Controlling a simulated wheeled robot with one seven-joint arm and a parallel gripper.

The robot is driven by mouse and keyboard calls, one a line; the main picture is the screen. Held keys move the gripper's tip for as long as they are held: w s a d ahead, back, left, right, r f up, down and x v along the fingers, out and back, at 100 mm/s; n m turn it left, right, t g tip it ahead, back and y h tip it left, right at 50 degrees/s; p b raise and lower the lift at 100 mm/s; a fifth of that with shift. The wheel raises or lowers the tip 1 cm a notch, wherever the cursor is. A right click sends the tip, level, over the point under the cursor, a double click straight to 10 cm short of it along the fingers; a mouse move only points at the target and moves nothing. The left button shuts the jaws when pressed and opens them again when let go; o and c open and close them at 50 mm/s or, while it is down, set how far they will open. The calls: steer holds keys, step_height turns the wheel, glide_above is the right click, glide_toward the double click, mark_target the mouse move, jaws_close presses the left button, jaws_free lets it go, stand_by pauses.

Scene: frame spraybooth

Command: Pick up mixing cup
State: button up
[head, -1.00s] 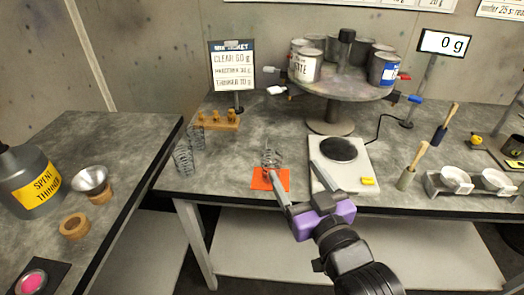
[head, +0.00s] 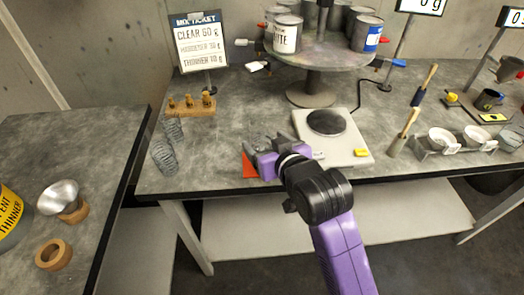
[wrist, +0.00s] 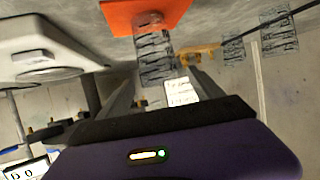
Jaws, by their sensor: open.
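The mixing cup, a clear ribbed cup (wrist: 154,58), stands on an orange mat (wrist: 145,14) in the wrist view, which is upside down. My gripper (wrist: 161,78) is open, with one finger on each side of the cup in that picture; I cannot tell whether the fingers touch it. In the head view my gripper (head: 267,150) is low over the table's front edge at the orange mat (head: 248,166) and hides most of the cup (head: 258,141). Two similar clear cups (head: 163,156) stand further left.
A white scale (head: 345,150) is just right of my gripper. Behind are a wooden rack (head: 190,105), a mix ticket sign (head: 200,42) and a turntable of paint cans (head: 318,62). Brushes and a holder with white bowls (head: 445,138) stand right.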

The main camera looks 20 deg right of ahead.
mark_target(259, 138)
steer(key=shift+f+x, duration=0.1)
steer(key=shift+x, duration=1.2)
steer(key=shift+f+x, duration=0.15)
steer(key=shift+x, duration=1.15)
steer(key=shift+s, duration=0.1)
steer(key=c, duration=1.4)
steer(key=shift+r, duration=0.15)
